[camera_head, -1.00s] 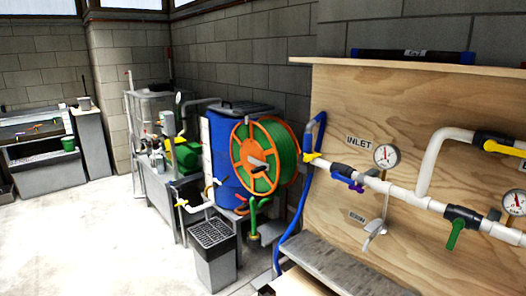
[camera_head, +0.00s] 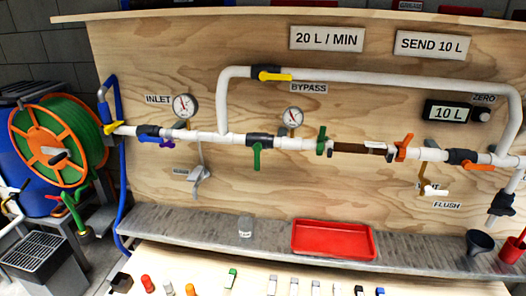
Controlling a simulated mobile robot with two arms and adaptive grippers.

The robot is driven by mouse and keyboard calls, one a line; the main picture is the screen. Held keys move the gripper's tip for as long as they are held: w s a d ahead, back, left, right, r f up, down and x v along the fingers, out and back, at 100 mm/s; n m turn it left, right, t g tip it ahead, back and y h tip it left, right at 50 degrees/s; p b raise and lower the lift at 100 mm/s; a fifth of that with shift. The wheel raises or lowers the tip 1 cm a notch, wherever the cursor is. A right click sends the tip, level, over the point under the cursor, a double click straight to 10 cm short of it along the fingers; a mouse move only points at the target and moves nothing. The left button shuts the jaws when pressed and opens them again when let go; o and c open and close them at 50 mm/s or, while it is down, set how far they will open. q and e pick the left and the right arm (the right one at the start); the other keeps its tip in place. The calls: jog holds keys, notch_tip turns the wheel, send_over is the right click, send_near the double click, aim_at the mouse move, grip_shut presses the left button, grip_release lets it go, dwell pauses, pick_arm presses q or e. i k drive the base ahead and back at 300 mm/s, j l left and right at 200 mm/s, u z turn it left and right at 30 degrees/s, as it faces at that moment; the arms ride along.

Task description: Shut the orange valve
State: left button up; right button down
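The orange valve has a black body on the right end of the white pipe. Its orange handle (camera_head: 479,166) points right, roughly along the pipe, just below the display reading 10 L. Another orange-red handle or wing piece (camera_head: 404,147) stands steeply across the pipe farther left, beside the dark brown section (camera_head: 360,148); I cannot tell if it is a valve. Neither of my grippers is in view.
A grey ledge below holds a red tray (camera_head: 333,254) and a dark cup (camera_head: 480,242). Small items stand on the front surface.

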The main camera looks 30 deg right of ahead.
aim_at(468, 165)
jog(key=l+z, duration=0.15)
jog(key=z, duration=2.25)
